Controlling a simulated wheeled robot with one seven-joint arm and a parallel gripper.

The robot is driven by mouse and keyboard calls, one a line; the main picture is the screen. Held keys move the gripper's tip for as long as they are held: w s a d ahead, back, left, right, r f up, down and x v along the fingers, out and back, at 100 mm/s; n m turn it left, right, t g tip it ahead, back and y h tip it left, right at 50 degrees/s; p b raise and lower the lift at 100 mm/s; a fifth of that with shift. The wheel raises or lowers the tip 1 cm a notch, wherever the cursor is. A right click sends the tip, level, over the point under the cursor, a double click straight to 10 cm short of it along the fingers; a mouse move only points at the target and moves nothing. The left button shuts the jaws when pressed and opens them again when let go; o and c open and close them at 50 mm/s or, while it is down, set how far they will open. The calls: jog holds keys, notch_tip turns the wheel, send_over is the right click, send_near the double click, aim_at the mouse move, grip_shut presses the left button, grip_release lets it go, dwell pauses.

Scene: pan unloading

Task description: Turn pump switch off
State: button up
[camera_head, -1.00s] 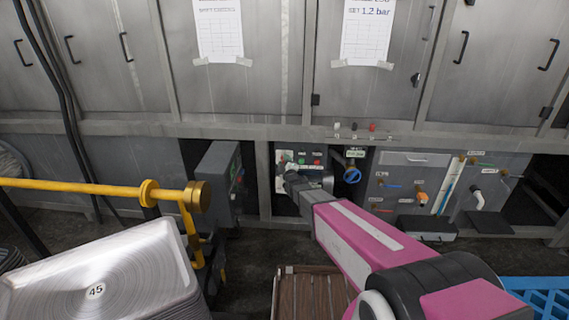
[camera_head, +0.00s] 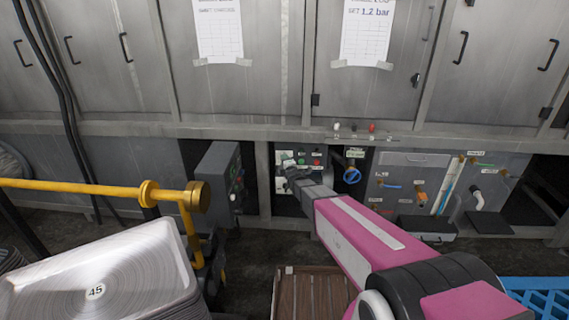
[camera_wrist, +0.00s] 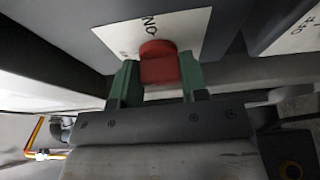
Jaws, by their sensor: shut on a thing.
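A control panel (camera_head: 310,157) with small lights and labels sits low on the grey cabinet wall. My gripper (camera_head: 284,163) reaches its left part, and the arm hides some of the panel. In the wrist view, a red switch knob (camera_wrist: 158,66) stands between the green fingers of my gripper (camera_wrist: 158,76), which are shut on it. A white plate (camera_wrist: 190,30) behind the knob carries a word that looks like ON, upside down. Another plate (camera_wrist: 298,30) at the right carries a word that looks like OFF.
A grey box (camera_head: 218,180) juts out left of the panel. A blue valve wheel (camera_head: 352,176) is close on its right. A yellow rail (camera_head: 90,187) and a stack of metal pans (camera_head: 100,270) stand at the left front. A blue crate (camera_head: 540,300) is at the lower right.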

jog(key=o, duration=0.9)
jog(key=v, duration=1.1)
jog(key=shift+w, duration=0.1)
